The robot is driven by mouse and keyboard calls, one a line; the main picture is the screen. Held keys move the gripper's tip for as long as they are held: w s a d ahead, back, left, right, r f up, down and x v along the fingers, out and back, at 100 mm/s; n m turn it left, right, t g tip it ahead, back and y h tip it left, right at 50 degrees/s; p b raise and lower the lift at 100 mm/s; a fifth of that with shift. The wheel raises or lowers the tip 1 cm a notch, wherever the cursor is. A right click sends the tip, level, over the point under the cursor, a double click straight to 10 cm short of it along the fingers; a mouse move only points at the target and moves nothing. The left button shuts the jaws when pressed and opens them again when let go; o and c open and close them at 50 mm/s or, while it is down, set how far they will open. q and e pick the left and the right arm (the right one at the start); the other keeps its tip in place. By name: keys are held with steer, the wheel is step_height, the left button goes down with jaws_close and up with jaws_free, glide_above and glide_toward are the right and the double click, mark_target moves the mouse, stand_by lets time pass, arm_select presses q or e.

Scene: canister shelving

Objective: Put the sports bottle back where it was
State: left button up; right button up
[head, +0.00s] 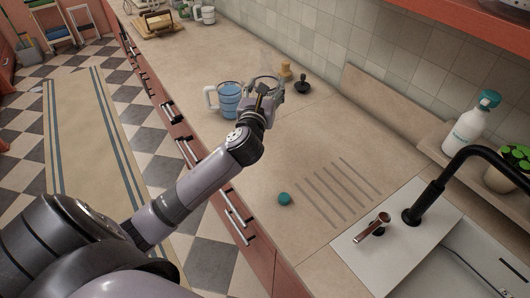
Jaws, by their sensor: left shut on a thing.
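My left gripper (266,88) is over the counter, just right of a blue see-through jug with a pale handle (229,100). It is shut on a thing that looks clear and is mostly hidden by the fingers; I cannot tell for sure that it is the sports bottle. A white bottle with a teal top (470,124) stands upright on the ledge at the right, away from the gripper. A small round teal cap-like piece (285,199) lies on the counter nearer to me. My right gripper is not in view.
A wooden-coloured item (286,71) and a small black-knobbed item (302,87) stand behind the gripper. The sink with black tap (437,190) and a potted plant (510,165) are at the right. The counter (205,55) beyond the jug is mostly clear.

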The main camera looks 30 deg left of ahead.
arm_select(q)
steer(key=shift+w+a+f, duration=0.15)
steer(key=shift+a+f, duration=0.05)
steer(key=shift+f, duration=0.4)
steer(key=shift+w+a+f, duration=0.15)
steer(key=shift+f, duration=0.4)
step_height(320, 180, down, 16)
steer(key=b, duration=0.4)
steer(key=shift+f, duration=0.25)
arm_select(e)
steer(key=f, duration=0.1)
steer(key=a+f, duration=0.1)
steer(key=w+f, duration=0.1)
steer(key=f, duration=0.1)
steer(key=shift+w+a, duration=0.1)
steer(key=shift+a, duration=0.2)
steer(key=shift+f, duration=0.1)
arm_select(q)
steer(key=shift+f+b, duration=0.2)
steer(key=shift+b, duration=0.15)
steer(key=o, duration=1.2)
steer(key=shift+o, duration=0.2)
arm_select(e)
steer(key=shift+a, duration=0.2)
